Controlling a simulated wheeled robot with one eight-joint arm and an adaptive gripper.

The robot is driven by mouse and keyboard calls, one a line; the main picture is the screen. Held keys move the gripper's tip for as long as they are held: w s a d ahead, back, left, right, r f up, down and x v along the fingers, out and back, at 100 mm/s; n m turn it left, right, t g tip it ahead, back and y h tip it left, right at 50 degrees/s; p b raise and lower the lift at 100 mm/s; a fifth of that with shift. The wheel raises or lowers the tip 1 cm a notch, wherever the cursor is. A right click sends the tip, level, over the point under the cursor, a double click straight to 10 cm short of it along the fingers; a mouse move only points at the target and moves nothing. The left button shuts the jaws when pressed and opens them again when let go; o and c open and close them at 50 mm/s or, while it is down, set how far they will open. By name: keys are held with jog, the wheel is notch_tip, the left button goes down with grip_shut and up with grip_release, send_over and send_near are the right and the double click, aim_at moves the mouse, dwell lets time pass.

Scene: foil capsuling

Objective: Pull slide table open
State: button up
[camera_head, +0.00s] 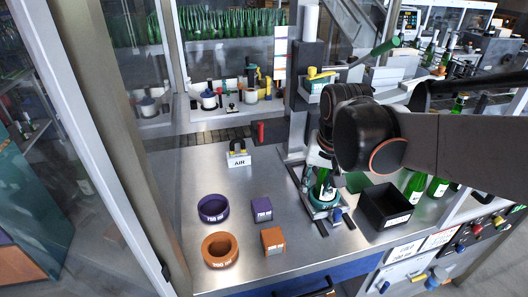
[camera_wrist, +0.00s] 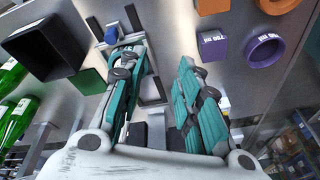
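The slide table (camera_head: 322,212) is a small pale plate with dark rails on the steel bench, at the foot of the upright capsuling stand (camera_head: 299,120). A blue knob (camera_head: 337,214) is at its front right; it also shows in the wrist view (camera_wrist: 111,35). My gripper (camera_head: 318,190) reaches down over the slide table, and my arm hides part of the stand. In the wrist view my gripper (camera_wrist: 160,95) has its two teal fingers well apart, with nothing held between them. Dark and grey rails show beyond the fingers. I cannot tell whether a finger touches the table.
A black open box (camera_head: 384,207) and green bottles (camera_head: 415,187) stand to the right. Purple and orange rings (camera_head: 213,208) (camera_head: 220,250) and blocks (camera_head: 262,209) (camera_head: 273,241) are at the left front. An AIR block (camera_head: 238,156) stands behind. Bare bench lies left of the slide table.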

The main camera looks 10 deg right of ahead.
aim_at(338, 211)
jog(key=w+d+f+m+g+p, duration=0.1)
jog(key=w+d+f+m+g, duration=0.1)
jog(key=d, duration=0.3)
jog(key=w+d+f+m+g+p, duration=0.1)
jog(key=d+m, duration=0.1)
jog(key=d, duration=0.4)
jog(key=f+b, duration=0.1)
jog(key=f, duration=0.6)
jog(key=f+b, duration=0.1)
jog(key=f, duration=0.6)
jog(key=shift+a+b, duration=0.2)
jog(key=shift+b, duration=0.15)
jog(key=shift+c, duration=0.5)
grip_shut()
